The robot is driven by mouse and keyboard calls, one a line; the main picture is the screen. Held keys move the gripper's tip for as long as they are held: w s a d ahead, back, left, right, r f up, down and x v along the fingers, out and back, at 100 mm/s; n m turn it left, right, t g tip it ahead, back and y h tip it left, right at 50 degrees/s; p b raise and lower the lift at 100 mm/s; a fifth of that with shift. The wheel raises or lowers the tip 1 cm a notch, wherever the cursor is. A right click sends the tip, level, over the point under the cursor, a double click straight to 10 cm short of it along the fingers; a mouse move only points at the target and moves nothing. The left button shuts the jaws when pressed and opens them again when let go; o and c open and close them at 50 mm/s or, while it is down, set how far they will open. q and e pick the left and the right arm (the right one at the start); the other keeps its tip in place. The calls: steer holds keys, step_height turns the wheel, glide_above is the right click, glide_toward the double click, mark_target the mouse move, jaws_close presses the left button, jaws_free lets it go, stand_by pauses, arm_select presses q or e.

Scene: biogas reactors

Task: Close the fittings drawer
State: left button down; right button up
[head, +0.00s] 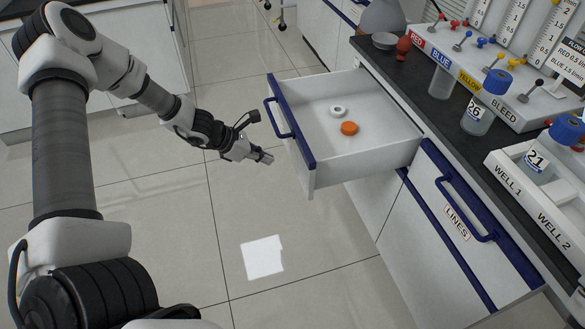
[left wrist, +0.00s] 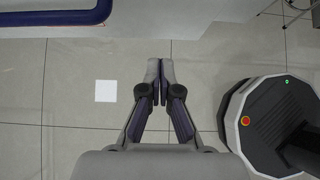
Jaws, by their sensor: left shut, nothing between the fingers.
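The open drawer (head: 370,110) juts out from under the dark counter in the head view, with a blue front edge and a blue bar handle (head: 278,117). A white ring (head: 338,111) and an orange cap-like piece (head: 349,128) lie inside it. My left gripper (head: 268,158) is shut and empty, just in front of the drawer front, near the handle and apart from it. In the left wrist view its fingertips (left wrist: 160,65) are together, and a blue bar, seemingly the handle (left wrist: 60,20), shows at the upper left. The right gripper is not in view.
A shut drawer labelled LINES (head: 455,222) with a blue handle sits to the right. The counter (head: 425,95) carries a bleed rack (head: 500,95), bottles and a well block (head: 530,200). A white square (head: 263,257) lies on the open tiled floor.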

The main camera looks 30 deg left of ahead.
mark_target(300, 164)
arm_select(q)
steer(key=shift+w+d+f+b, duration=0.2)
steer(key=shift+w+d+f, duration=0.35)
steer(key=shift+w+d, duration=0.3)
steer(key=shift+w+d+f+b, duration=0.15)
steer(key=shift+w+d+f, duration=0.4)
steer(key=shift+w+d, duration=0.35)
steer(key=shift+w+d+f+b, duration=0.2)
steer(key=shift+w+d+f, duration=0.45)
steer(key=shift+w, duration=0.35)
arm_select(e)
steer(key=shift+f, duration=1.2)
arm_select(q)
steer(key=shift+r, duration=0.1)
steer(key=shift+d, duration=0.1)
